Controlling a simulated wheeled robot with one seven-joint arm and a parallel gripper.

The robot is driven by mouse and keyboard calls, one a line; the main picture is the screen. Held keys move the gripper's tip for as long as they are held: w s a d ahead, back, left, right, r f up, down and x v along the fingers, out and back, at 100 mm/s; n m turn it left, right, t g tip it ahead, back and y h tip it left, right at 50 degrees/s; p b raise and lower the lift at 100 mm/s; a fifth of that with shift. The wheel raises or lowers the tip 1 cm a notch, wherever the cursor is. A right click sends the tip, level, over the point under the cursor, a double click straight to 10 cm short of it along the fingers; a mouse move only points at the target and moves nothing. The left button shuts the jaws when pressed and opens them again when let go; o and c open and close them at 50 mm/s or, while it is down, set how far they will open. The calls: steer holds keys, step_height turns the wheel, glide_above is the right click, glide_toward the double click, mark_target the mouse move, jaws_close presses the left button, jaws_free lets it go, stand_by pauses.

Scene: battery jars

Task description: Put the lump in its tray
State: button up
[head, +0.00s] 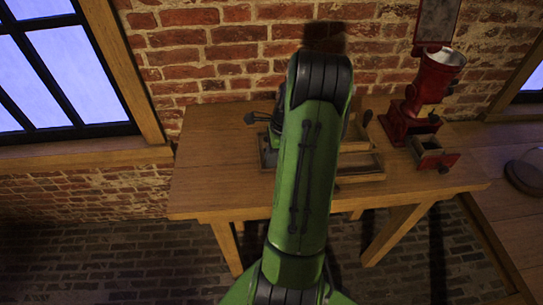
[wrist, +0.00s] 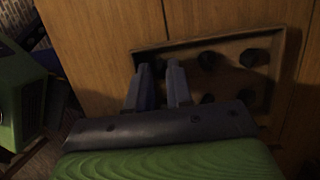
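My gripper (wrist: 159,75) shows in the wrist view with its two fingers apart, and no held thing can be made out between them. It is over the left side of a shallow wooden tray (wrist: 170,46). Several dark round spots (wrist: 252,57) sit in rows in the tray; I cannot tell whether they are lumps or hollows. In the head view my green arm hides the gripper and the middle of the table. A wooden tray (head: 372,176) shows in part to the right of the arm. I cannot pick out the lump for certain.
A red grinder (head: 430,90) stands at the table's back right, with an open drawer (head: 432,157) in front. A dark handled device (head: 263,118) is partly hidden left of my arm. The wooden table's (head: 215,180) left side is clear. A brick wall rises behind.

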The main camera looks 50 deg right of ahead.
steer(key=p+v, duration=0.3)
steer(key=v, duration=0.9)
steer(key=w+a+r+n, duration=0.3)
steer(key=a+r+n, duration=0.1)
steer(key=a, duration=0.1)
steer(key=w+a+r+n+h, duration=0.1)
steer(key=a+r+n, duration=0.25)
steer(key=a, duration=0.25)
steer(key=w+a+r+n+h, duration=0.1)
steer(key=a+r+n, duration=0.1)
steer(key=a+n, duration=0.3)
steer(key=s+a+n+t, duration=0.2)
steer(key=s+a+n, duration=0.3)
steer(key=a+n, duration=0.2)
steer(key=s+a+r+n+t, duration=0.1)
steer(key=s+a+n, duration=0.5)
steer(key=a+n, duration=0.2)
steer(key=shift+s+a+t, duration=0.3)
steer(key=shift+a+t, duration=0.1)
steer(key=shift+a, duration=0.5)
steer(key=shift+d+r, duration=0.15)
